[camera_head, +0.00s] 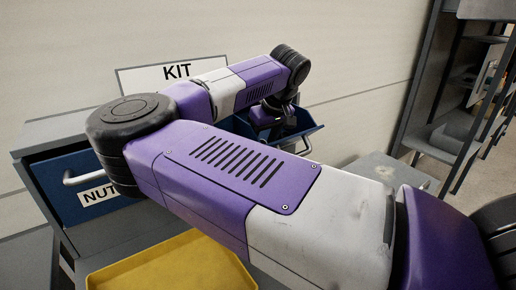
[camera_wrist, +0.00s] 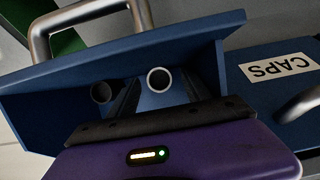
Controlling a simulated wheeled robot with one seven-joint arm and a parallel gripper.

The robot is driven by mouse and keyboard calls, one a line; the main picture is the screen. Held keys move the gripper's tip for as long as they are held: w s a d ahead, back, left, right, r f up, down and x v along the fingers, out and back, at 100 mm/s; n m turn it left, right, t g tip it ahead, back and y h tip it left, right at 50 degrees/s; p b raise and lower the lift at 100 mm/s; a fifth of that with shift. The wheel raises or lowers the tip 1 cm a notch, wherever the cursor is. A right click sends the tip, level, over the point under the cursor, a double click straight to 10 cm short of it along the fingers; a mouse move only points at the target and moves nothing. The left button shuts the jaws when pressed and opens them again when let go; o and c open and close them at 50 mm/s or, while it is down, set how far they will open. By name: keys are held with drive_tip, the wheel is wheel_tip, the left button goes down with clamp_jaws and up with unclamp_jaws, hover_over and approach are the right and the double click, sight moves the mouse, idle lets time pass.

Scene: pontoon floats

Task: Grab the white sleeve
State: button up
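A white-rimmed ring, which looks like the end of the white sleeve (camera_wrist: 159,71), shows in the wrist view inside an open blue drawer (camera_wrist: 60,100). A dark ring-ended piece (camera_wrist: 101,92) lies to its left. My gripper (camera_wrist: 157,95) reaches into the drawer close to the white sleeve. Dark shapes on both sides below the sleeve may be its fingers, but their gap and any contact are unclear. In the head view my gripper (camera_head: 277,104) is low over the blue drawer (camera_head: 304,131), and my arm hides the drawer's contents.
The wrist view shows a neighbouring drawer front labelled CAPS (camera_wrist: 278,67) and a metal handle (camera_wrist: 85,14). In the head view, a NUTS drawer (camera_head: 60,185), a KIT sign (camera_head: 140,78), a yellow tray (camera_head: 175,268) and a grey shelf rack (camera_head: 450,110) surround my arm.

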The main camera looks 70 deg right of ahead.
clamp_jaws()
